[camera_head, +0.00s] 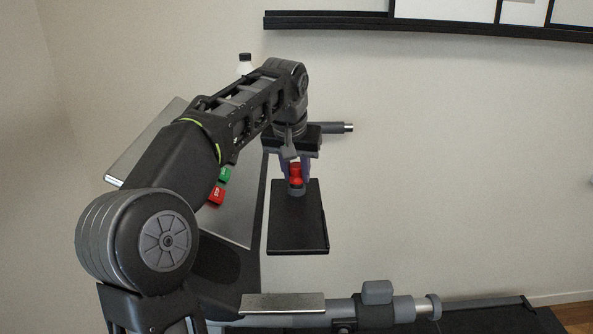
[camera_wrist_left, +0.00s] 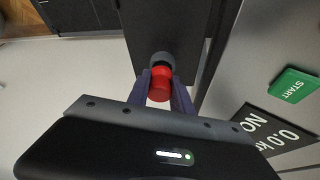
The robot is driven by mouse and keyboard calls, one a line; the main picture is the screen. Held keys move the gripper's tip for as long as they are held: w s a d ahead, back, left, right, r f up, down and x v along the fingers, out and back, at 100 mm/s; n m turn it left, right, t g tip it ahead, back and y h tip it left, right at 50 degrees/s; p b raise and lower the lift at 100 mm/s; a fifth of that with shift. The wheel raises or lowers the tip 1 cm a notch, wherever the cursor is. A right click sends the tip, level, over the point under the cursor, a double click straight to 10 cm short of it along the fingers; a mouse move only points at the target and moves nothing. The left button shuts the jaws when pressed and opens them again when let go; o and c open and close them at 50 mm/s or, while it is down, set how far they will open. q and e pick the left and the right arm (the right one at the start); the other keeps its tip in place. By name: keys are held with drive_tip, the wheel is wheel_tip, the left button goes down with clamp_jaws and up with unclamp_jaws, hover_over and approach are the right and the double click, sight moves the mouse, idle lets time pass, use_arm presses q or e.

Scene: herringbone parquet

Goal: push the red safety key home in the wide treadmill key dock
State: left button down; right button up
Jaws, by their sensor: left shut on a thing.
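My left gripper (camera_head: 296,168) reaches down from above and is shut on the red safety key (camera_head: 296,178). In the left wrist view the two purple-grey fingers of my left gripper (camera_wrist_left: 161,92) stand on either side of the red key (camera_wrist_left: 159,87). The grey round key dock (camera_head: 296,191) is at the key's far end, on a black plate (camera_head: 297,230); it also shows in the left wrist view (camera_wrist_left: 162,59). The key lines up with the dock and appears to meet it. How deep it sits cannot be told. My right gripper is not in view.
The treadmill console carries a green START button (camera_wrist_left: 295,85), a red STOP button (camera_head: 217,195) and a dark display (camera_wrist_left: 272,130). A grey handrail (camera_head: 380,308) crosses in front; a bar end (camera_head: 338,127) juts out behind.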

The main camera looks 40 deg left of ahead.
use_arm(q)
drive_tip(key=shift+f+b, duration=0.3)
drive_tip(key=shift+f, duration=0.2)
drive_tip(key=c, duration=1.1)
unclamp_jaws()
drive_tip(key=shift+d, duration=0.1)
drive_tip(key=shift+o, duration=0.2)
drive_tip(key=shift+s, duration=0.1)
